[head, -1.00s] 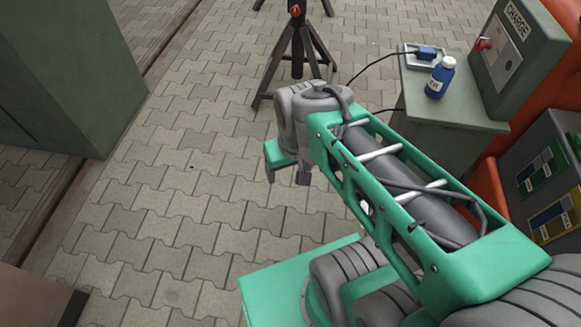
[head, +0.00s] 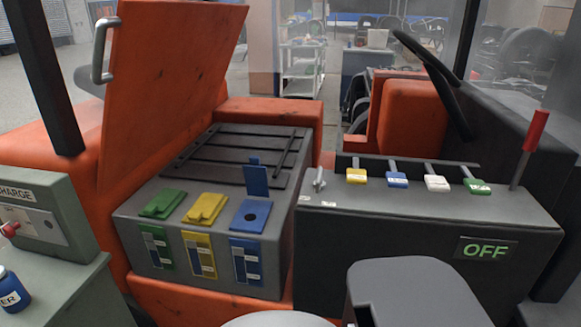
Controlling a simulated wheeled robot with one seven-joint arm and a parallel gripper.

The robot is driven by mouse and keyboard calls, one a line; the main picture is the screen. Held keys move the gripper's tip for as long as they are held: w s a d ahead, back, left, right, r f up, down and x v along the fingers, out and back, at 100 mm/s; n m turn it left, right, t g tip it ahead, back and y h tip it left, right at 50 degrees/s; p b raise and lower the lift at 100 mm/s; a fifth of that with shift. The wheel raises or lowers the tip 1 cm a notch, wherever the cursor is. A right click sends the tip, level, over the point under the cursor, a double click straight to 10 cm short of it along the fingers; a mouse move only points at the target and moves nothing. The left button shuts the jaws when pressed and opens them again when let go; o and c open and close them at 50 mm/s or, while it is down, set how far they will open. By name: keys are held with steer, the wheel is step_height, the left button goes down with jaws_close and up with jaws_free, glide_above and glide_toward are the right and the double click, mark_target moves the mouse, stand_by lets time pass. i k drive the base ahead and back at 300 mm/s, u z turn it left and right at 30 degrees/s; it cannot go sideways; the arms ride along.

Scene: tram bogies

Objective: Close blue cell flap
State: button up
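The blue cell flap (head: 256,178) stands upright, open, at the back edge of its blue cell (head: 250,222) on top of the grey battery box (head: 140,233). A dark round opening shows in the blue cell's top. The green flap (head: 163,203) and the yellow flap (head: 206,208) to its left lie down flat. My gripper is out of view; only grey parts of my arm show at the bottom edge.
An orange raised cover (head: 165,80) with a grey handle stands behind the box at left. To the right is a dark panel (head: 430,235) with several coloured levers, a red-handled lever (head: 530,140) and an OFF display. A charger (head: 45,225) and a blue bottle (head: 10,290) are at left.

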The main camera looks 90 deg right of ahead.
mark_target(255, 177)
steer(key=z, duration=2.6)
steer(key=k, duration=0.3)
steer(key=z, duration=0.35)
steer(key=i, duration=0.45)
steer(key=z, duration=0.25)
steer(key=k, duration=0.1)
steer(key=u, duration=0.15)
